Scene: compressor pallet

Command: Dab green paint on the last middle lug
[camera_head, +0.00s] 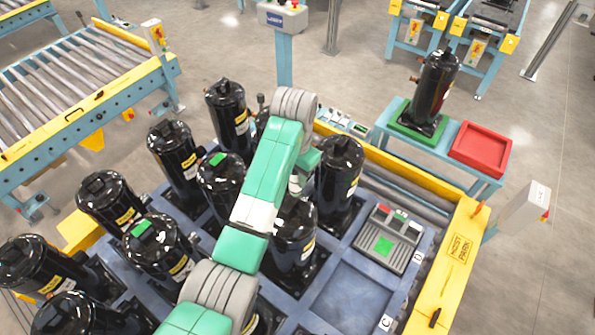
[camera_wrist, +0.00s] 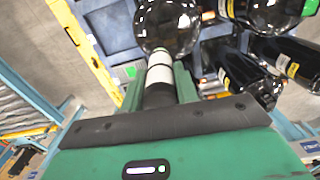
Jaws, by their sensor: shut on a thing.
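My gripper (camera_wrist: 160,72) is shut on a dark, white-banded dabber (camera_wrist: 159,77) in the wrist view. Its far end points at a glossy black compressor dome (camera_wrist: 166,27); I cannot tell whether they touch. In the head view my arm hides the gripper and the dabber's tip. Several black compressors stand upright in rows on the blue pallet (camera_head: 352,301). Two middle ones, a farther compressor (camera_head: 220,178) and a nearer compressor (camera_head: 155,250), carry green patches on top. A front-left compressor (camera_head: 75,316) shows a black top. Part of the middle row is hidden behind my arm.
A grey tray (camera_head: 399,255) with a green pad lies on the pallet's right part. Yellow rails (camera_head: 455,265) border the pallet. At right, a blue stand holds a compressor (camera_head: 435,88) on a green base and a red bin (camera_head: 481,148). A roller conveyor (camera_head: 70,85) is at left.

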